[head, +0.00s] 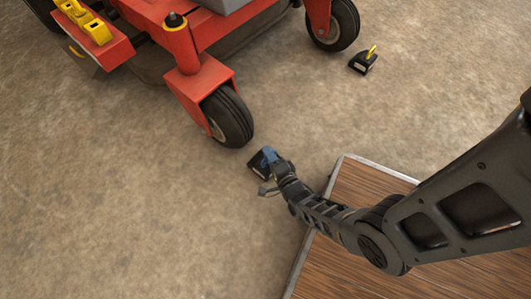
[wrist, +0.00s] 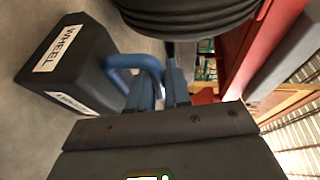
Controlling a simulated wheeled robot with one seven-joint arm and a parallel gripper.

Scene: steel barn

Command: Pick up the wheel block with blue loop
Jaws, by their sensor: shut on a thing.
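The wheel block with blue loop is a black wedge (head: 259,163) with white labels, one reading WHEEL, beside the mower's near front wheel in the head view. It fills the left of the wrist view (wrist: 78,62), with its blue loop (wrist: 120,62) facing my gripper. My gripper (head: 275,163) is at the block's right side in the head view. In the wrist view my gripper (wrist: 160,75) is shut on the blue loop. Whether the block touches the floor is unclear.
A red mower (head: 190,58) stands at upper left; its near front tyre (head: 229,118) is close above the block. Another black block with a yellow loop (head: 363,62) lies on the floor near the far tyre (head: 336,25). A wooden metal-edged surface (head: 350,187) is under my arm. The lower-left floor is clear.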

